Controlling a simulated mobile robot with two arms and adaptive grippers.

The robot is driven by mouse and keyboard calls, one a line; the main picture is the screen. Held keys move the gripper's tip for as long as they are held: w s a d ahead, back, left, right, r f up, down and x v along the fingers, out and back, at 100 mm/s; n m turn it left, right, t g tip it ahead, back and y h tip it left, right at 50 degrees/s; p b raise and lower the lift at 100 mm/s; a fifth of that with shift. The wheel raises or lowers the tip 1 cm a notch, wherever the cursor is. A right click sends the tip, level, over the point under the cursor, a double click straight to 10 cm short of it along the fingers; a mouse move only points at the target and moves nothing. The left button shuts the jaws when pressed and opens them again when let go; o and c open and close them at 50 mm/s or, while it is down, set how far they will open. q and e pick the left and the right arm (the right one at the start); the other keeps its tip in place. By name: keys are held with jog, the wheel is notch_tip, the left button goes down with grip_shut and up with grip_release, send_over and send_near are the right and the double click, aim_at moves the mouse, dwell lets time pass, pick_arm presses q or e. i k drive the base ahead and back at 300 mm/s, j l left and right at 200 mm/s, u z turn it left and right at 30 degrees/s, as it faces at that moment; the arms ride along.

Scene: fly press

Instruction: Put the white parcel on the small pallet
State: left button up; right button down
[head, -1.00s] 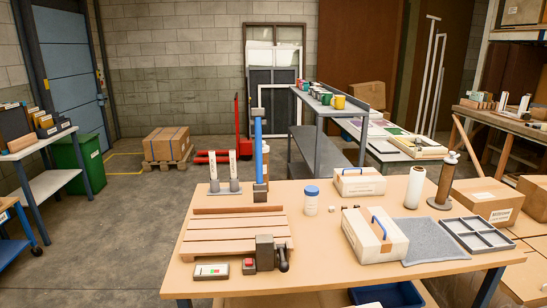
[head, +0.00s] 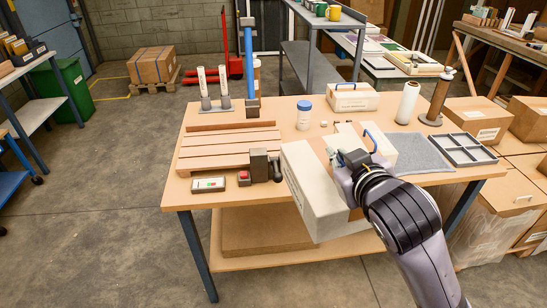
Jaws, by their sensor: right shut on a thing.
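The white parcel (head: 312,198), a large pale box with a tan strip, is held in front of the table's near edge, tilted. My right gripper (head: 350,160) is shut on its upper right part; the fingertips are largely hidden. A low slatted wooden platform (head: 222,150), which looks like the small pallet, lies bare on the left of the table, to the left of the parcel. My left gripper is not in view.
A blue-handled box (head: 385,147) stands behind my right gripper. A blue upright post (head: 250,68) rises behind the slats. A compartment tray (head: 463,149) lies right.

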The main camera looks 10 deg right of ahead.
aim_at(231, 145)
jog(key=i+j+u, duration=0.15)
jog(key=i+j, duration=0.2)
jog(key=i+j+u, duration=0.15)
jog(key=i+j, duration=0.15)
jog(key=i, duration=0.25)
jog(key=i+j+u, duration=0.15)
jog(key=i+j, duration=0.15)
jog(key=i, duration=0.15)
